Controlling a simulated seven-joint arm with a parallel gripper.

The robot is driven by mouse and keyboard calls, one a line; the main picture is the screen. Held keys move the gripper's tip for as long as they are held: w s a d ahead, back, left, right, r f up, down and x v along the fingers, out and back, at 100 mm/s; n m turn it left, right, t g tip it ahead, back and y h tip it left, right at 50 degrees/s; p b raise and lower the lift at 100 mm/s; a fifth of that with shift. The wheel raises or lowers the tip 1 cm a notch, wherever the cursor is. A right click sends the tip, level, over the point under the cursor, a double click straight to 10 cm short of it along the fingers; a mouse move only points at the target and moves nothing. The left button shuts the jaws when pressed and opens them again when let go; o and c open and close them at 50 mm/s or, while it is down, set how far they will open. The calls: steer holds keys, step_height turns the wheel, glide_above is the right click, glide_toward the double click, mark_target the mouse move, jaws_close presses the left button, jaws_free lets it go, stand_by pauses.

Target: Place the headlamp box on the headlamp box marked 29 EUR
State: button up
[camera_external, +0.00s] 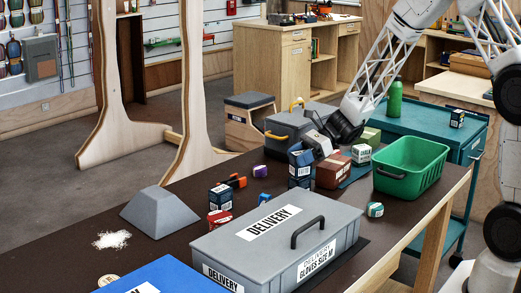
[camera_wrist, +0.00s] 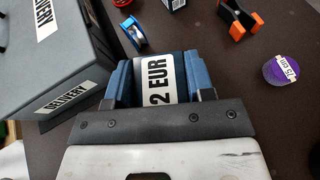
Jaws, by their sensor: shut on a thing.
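My gripper (camera_external: 304,150) is shut on a dark blue headlamp box (camera_external: 301,158). In the wrist view the held box (camera_wrist: 152,75) sits between the two blue fingers, with a white label whose visible part reads "2 EUR". In the external view another dark blue box face (camera_external: 299,182) shows directly below the held box; I cannot tell whether they touch. Another dark blue box (camera_external: 220,197) with a white label stands at the left of the table, apart from my gripper. The labels are too small in the external view to read "29 EUR".
A grey DELIVERY case (camera_external: 278,262) fills the front. A brown-red box (camera_external: 333,171) stands close right of the held box, with a green basket (camera_external: 410,168) farther right.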

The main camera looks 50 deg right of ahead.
steer(key=shift+f, duration=0.3)
steer(key=o, duration=1)
steer(key=shift+r, duration=0.15)
steer(key=shift+v, duration=0.75)
steer(key=v, duration=1)
steer(key=shift+d, duration=0.2)
steer(key=shift+s+r, duration=0.1)
steer(key=shift+s, duration=0.05)
